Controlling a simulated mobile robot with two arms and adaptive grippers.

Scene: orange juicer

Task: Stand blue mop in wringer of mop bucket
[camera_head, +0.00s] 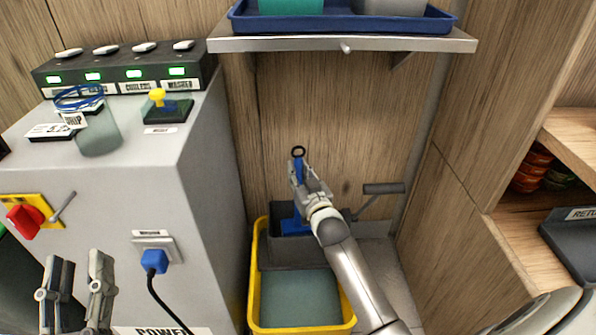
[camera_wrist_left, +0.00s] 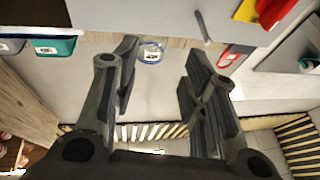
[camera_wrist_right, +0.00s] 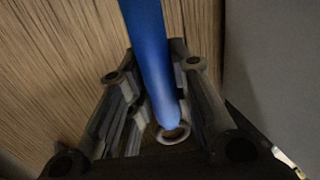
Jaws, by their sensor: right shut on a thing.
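The blue mop (camera_head: 299,172) stands roughly upright in the head view, with a dark ring at its top and its blue lower end in the grey wringer (camera_head: 260,243). Its blue handle also fills the middle of the right wrist view (camera_wrist_right: 150,50). My right gripper (camera_head: 302,184) is shut on the handle near its top. The yellow mop bucket (camera_head: 256,290) stands on the floor with greenish water in it, the wringer at its back. My right arm hides part of the wringer and bucket. My left gripper (camera_head: 78,268) is open and empty at the lower left.
A grey cabinet (camera_head: 215,200) stands left of the bucket, with a blue plug (camera_head: 154,261) and cable on its side. A shelf (camera_head: 340,44) with a blue tray hangs above. A wooden unit (camera_head: 520,235) stands at the right.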

